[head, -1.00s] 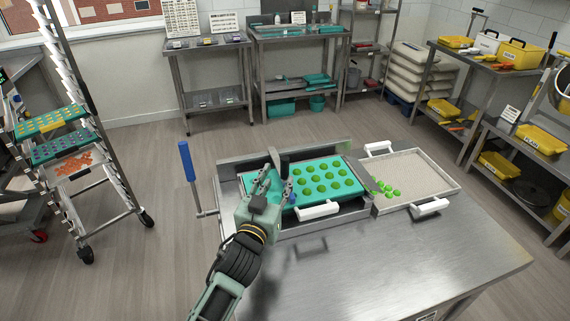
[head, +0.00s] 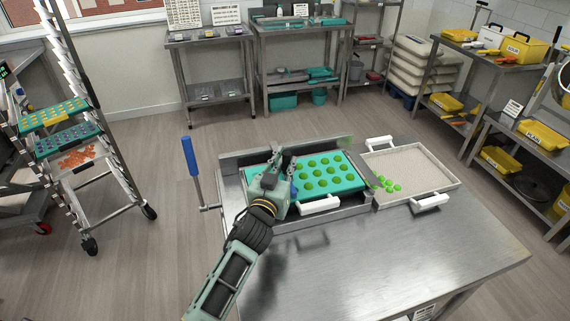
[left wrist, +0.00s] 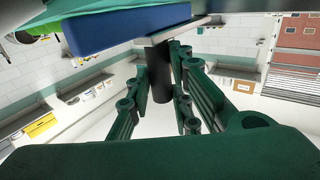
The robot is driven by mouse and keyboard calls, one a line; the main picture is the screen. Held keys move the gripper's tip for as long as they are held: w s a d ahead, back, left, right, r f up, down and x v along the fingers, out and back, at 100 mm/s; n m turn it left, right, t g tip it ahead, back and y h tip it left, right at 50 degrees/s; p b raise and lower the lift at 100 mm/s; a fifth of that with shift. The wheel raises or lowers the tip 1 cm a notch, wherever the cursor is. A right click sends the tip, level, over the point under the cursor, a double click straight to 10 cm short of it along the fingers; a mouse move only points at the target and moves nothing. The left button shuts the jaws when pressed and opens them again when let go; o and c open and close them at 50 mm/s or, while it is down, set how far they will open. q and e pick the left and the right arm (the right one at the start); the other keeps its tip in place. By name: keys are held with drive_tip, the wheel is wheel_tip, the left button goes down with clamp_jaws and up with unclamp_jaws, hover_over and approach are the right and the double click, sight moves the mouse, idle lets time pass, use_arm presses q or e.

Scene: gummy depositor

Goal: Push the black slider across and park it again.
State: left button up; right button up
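The black slider's dark upright handle (left wrist: 159,75) stands between the two fingers of my left gripper in the left wrist view, with a finger close against each side. In the head view my left gripper (head: 284,157) is over the left end of the teal mould tray (head: 359,186), and its fingers hide most of the slider. The gripper looks shut on the handle. The tray sits in the steel depositor frame and holds rows of green gummies (head: 320,170). A blue part (left wrist: 110,28) shows above the fingers in the left wrist view. My right gripper is not in view.
A blue-handled lever (head: 191,157) stands at the frame's left end. A white-handled tray (head: 415,165) with a few green pieces sits at the right. The steel table top (head: 400,250) in front is clear. A rack (head: 95,120) stands at the left.

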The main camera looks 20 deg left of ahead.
use_arm(q)
drive_tip(key=c, duration=0.4)
clamp_jaws()
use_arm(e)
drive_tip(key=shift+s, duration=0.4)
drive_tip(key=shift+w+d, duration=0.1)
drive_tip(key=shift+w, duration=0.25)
use_arm(q)
drive_tip(key=shift+d, duration=0.1)
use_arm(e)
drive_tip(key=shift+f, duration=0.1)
use_arm(q)
drive_tip(key=w+d+b, duration=0.1)
drive_tip(key=d, duration=0.1)
drive_tip(key=w+d+b, duration=0.1)
drive_tip(key=d, duration=0.1)
drive_tip(key=shift+w, duration=0.4)
drive_tip(key=shift+a, duration=0.1)
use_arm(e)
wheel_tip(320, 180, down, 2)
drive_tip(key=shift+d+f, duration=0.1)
use_arm(q)
drive_tip(key=o, duration=1)
unclamp_jaws()
drive_tip(key=shift+s, duration=0.1)
drive_tip(key=shift+c, duration=0.2)
